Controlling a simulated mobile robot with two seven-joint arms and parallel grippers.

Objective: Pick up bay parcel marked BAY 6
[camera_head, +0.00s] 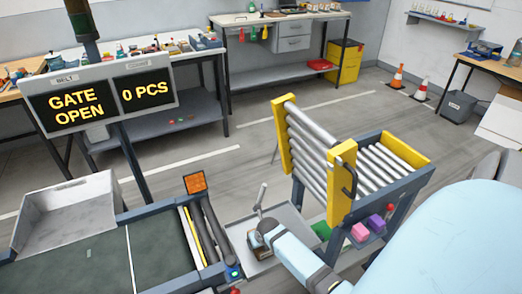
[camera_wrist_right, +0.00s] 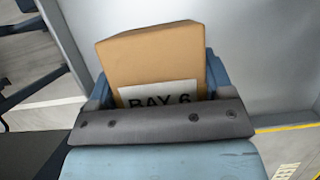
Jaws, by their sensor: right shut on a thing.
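In the right wrist view, a tan cardboard parcel (camera_wrist_right: 150,60) with a white label reading BAY 6 is between the two blue fingers of my right gripper (camera_wrist_right: 157,88). The gripper is shut on it, and the dark palm edge covers the label's lower part.
A sign (camera_head: 101,96) reads GATE OPEN and 0 PCS. A dark belt (camera_head: 92,264) lies at lower left beside a grey bin (camera_head: 68,208). A roller section with yellow sides (camera_head: 285,150) stands raised at centre right. Cones (camera_head: 398,77) and benches stand behind; floor between is clear.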

